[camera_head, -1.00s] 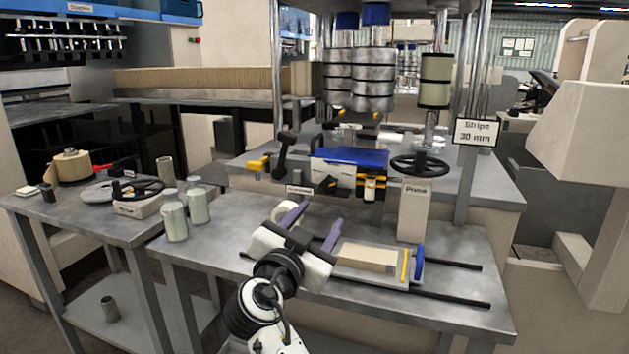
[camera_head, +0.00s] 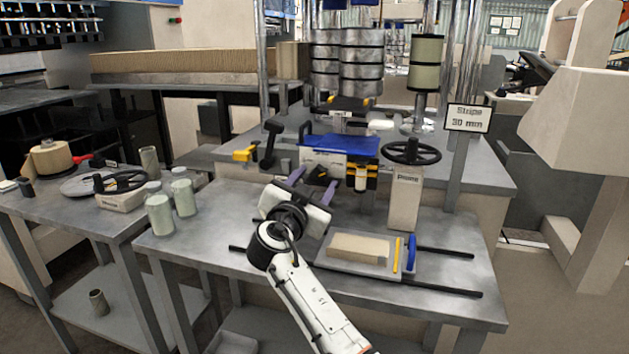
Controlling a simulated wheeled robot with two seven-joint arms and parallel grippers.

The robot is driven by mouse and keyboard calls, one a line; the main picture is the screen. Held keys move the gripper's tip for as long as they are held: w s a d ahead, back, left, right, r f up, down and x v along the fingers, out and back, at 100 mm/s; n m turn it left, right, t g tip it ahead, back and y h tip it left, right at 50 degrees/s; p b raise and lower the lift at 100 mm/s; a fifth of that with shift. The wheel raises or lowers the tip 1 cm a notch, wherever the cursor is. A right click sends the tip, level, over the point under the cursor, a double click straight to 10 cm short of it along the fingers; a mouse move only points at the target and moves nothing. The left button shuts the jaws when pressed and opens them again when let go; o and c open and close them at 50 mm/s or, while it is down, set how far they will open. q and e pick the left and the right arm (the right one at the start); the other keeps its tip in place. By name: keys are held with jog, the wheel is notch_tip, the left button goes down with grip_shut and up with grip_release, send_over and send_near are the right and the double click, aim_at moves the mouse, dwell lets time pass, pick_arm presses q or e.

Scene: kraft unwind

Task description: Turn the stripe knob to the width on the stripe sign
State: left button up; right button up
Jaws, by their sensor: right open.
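The stripe sign (camera_head: 468,118) stands on a post at the right and reads "Stripe 30 mm". A white unit with a blue top (camera_head: 340,147) sits at the back of the near table. A small black knob (camera_head: 318,174) shows on its front; its pointer and scale are too small to read. My right gripper (camera_head: 312,182) is open, its two purple fingers pointing at the unit's front, one on each side of the black knob in the picture. I cannot tell whether they touch it. My left gripper is out of view.
A black handwheel (camera_head: 412,152) tops the "Prime" post (camera_head: 404,198), right of the unit. A tray (camera_head: 345,262) with a tan block lies in front. Pale bottles (camera_head: 160,215) stand at the left, beside another handwheel (camera_head: 120,181). The table's left front is clear.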

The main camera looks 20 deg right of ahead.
jog(key=c, duration=1)
jog(key=shift+c, duration=0.2)
